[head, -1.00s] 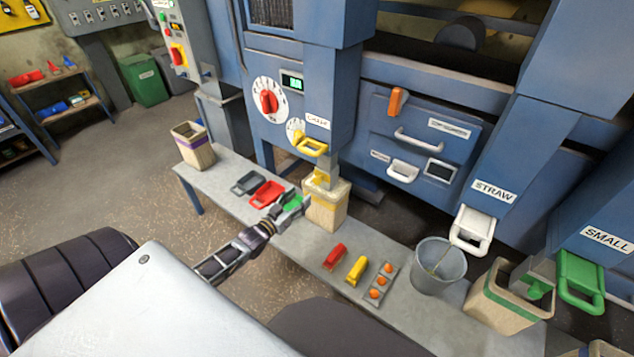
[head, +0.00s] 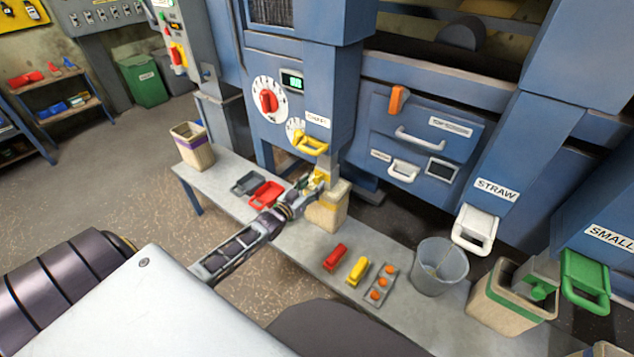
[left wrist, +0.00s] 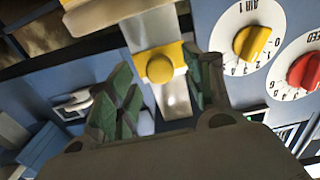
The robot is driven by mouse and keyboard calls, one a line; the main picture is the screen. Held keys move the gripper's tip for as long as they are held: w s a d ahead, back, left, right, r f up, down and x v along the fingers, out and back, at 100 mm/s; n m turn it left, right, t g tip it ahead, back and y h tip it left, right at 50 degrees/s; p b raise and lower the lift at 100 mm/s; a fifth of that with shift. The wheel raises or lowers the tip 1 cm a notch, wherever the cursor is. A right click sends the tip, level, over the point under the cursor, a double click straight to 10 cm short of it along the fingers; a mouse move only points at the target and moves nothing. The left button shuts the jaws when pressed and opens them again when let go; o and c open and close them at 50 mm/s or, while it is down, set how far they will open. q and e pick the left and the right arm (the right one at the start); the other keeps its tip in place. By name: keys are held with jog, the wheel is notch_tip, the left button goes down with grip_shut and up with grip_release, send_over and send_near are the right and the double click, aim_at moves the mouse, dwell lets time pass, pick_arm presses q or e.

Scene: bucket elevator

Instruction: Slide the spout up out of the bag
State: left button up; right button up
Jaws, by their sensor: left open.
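The grey metal spout (head: 332,166) hangs below the blue chute and runs down into the open top of the tan bag (head: 328,213) on the bench. In the left wrist view the spout (left wrist: 172,98) carries a yellow band with a round yellow knob (left wrist: 160,69). My left gripper (head: 318,181) is at the spout, just over the bag's mouth, and partly hides both. In the left wrist view its green-padded fingers (left wrist: 162,85) are apart, one on each side of the spout and knob. I cannot tell whether they touch. My right gripper is not in view.
A yellow handle (head: 310,144) juts from the chute just above my gripper. A red scoop-like tray (head: 266,194) and a grey one (head: 247,183) lie left of the bag. A bucket (head: 439,267) and small red and yellow items stand to the right on the bench (head: 300,240).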

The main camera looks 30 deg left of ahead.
aim_at(316, 182)
pick_arm(q)
jog(key=shift+w+d, duration=0.1)
jog(key=shift+w, duration=1.6)
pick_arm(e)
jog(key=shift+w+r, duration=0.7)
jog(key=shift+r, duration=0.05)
pick_arm(q)
jog(key=shift+c, duration=0.2)
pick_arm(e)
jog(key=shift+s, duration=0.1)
pick_arm(q)
jog(key=c, duration=0.5)
grip_shut()
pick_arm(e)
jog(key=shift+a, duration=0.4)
